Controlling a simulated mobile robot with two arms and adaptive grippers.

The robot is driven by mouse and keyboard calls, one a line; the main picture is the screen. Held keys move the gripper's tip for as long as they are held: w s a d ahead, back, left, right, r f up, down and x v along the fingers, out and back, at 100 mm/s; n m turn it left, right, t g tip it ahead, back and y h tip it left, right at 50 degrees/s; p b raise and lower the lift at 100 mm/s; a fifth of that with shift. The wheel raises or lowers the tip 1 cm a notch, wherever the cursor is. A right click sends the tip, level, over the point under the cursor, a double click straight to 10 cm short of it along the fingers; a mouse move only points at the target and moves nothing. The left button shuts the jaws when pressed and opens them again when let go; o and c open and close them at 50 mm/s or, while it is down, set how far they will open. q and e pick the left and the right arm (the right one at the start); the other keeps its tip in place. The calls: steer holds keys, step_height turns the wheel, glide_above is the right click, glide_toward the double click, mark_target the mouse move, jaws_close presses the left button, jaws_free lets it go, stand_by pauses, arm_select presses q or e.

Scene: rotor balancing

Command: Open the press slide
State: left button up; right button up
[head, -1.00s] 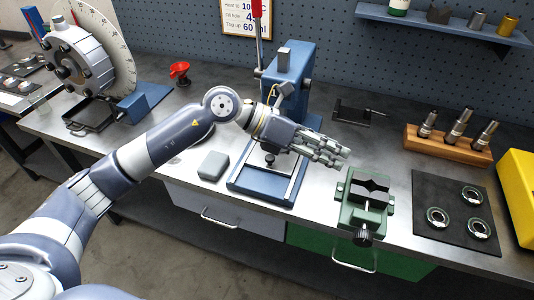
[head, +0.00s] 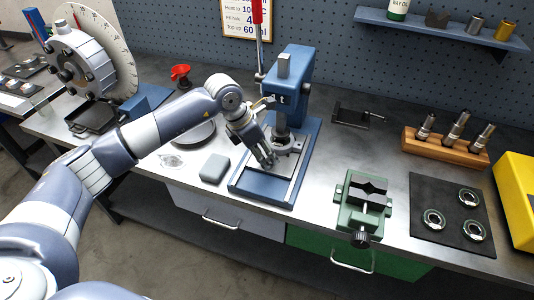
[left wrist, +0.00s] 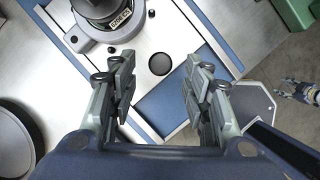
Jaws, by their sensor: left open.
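The blue press (head: 291,75) stands upright on the bench with a red-topped lever. At its base a bright metal slide plate (head: 270,178) lies in a blue frame, and it also shows in the left wrist view (left wrist: 168,22). A grey ring-shaped part with lettering (left wrist: 105,22) sits on the plate below the ram. A small dark round knob or hole (left wrist: 160,64) is on the plate, just beyond my fingertips. My left gripper (head: 268,161) is open and empty over the front left of the press base. Its fingers (left wrist: 156,85) stand apart in the wrist view.
A grey block (head: 214,168) lies left of the press base. A green vise (head: 363,205) stands to its right, near the front edge. A dark mat (head: 450,210) with rings and a wooden rack (head: 447,144) are further right.

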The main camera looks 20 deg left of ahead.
arm_select(q)
steer(key=shift+x, duration=1.3)
